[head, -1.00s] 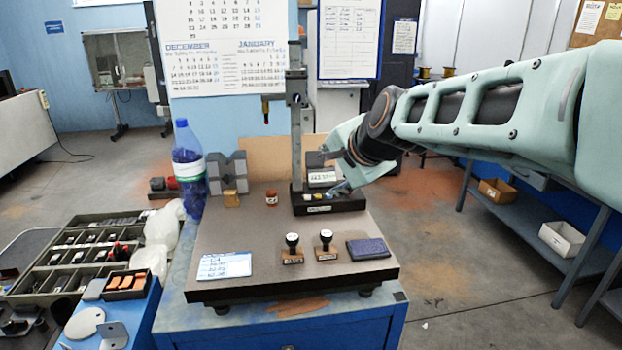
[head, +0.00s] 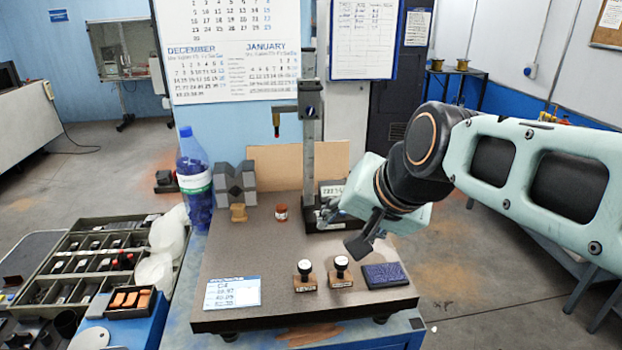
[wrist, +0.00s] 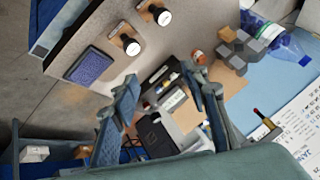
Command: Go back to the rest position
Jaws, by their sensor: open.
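My gripper (wrist: 160,105) is open and empty in the wrist view, its two fingers spread apart with the black stand's base showing beyond them. In the head view my gripper (head: 350,222) hangs above the right back part of the dark slab (head: 235,290), in front of the stand (head: 309,150). Part of the stand's base is hidden behind it. The gripper is tilted, with one dark finger pointing down towards the slab. I cannot tell its exact height over the slab.
Two stamps (head: 305,275) and a blue ink pad (head: 385,275) sit at the slab's front right. A card (head: 233,291) lies front left. A small orange-brown jar (head: 281,212), grey blocks (head: 235,184) and a water bottle (head: 195,180) stand at the back. Open floor lies to the right.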

